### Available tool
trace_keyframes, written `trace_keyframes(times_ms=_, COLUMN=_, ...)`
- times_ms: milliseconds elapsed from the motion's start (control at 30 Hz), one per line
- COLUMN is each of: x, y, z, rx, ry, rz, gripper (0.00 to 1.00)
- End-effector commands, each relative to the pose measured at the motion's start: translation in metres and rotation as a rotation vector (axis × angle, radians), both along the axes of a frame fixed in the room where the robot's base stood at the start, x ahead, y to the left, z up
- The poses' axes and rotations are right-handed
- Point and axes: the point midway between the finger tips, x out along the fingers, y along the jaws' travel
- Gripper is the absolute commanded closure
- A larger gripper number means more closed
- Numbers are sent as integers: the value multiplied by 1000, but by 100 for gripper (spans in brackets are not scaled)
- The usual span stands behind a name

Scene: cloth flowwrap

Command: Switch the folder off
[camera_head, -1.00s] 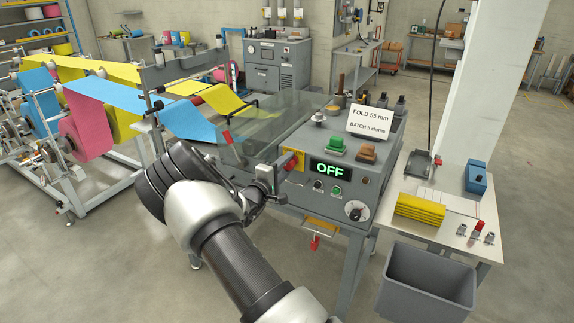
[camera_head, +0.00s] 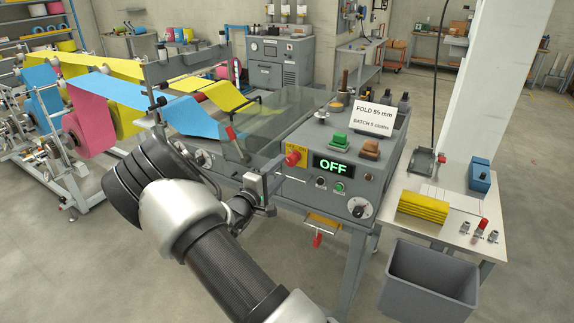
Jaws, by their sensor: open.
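The folder (camera_head: 378,178) is a grey machine in the middle of the view. Its display (camera_head: 333,166) reads OFF in green letters. A red knob (camera_head: 292,159) sits on a yellow plate at the left of its front panel. Small buttons (camera_head: 338,187) and a round dial (camera_head: 359,208) are below the display. My gripper (camera_head: 272,192) is open and empty, in front of the panel, just below and left of the red knob and apart from it. My arm partly hides the machine's lower left.
A clear guard (camera_head: 270,125) covers the cloth feed. Blue (camera_head: 195,118) and yellow (camera_head: 212,92) cloths run in from the left. A side table (camera_head: 455,240) holds stacked yellow cloths (camera_head: 422,207). A grey bin (camera_head: 432,280) stands in front. Floor at lower left is clear.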

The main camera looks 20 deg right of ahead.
Motion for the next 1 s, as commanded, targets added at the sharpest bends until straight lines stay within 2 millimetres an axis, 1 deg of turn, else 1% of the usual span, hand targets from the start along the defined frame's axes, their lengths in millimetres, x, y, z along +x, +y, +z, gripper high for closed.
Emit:
trace_keyframes(times_ms=33, x=-8, y=12, z=-1, rx=2, ry=0, rz=3, gripper=51)
trace_keyframes(times_ms=200, x=-33, y=44, z=-1, rx=2, ry=1, rz=3, gripper=51)
trace_keyframes(times_ms=400, x=-55, y=71, z=-1, rx=1, ry=1, rz=1, gripper=51)
trace_keyframes(times_ms=500, x=-61, y=78, z=0, rx=1, ry=0, rz=1, gripper=51)
trace_keyframes(times_ms=633, x=-64, y=82, z=0, rx=1, ry=1, rz=-1, gripper=51)
trace_keyframes(times_ms=900, x=-64, y=82, z=0, rx=1, ry=1, rz=-1, gripper=51)
trace_keyframes(times_ms=1000, x=-61, y=82, z=2, rx=40, ry=-7, rz=11, gripper=51)
